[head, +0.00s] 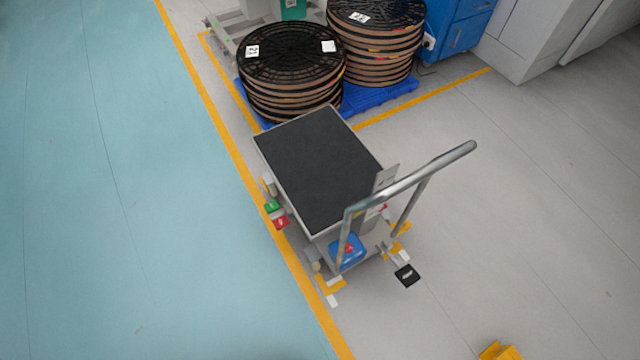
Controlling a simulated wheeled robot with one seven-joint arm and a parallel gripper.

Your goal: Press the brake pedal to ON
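A wheeled cart with a flat black top (315,165) stands on the floor in the middle of the head view. Its grey push handle (415,178) rises at the right end. A green pedal (271,206) and a red pedal (281,223) stick out side by side low on the cart's left side. A black pedal (407,275) with a small white mark sticks out low at the handle end. The labels are too small to read, and I cannot tell which pedal positions are pressed. My gripper is not in view.
Stacks of black reels (290,75) on a blue pallet (385,94) stand close behind the cart. A blue cabinet (462,35) is at the back. A yellow object (500,351) is cut off at the bottom edge.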

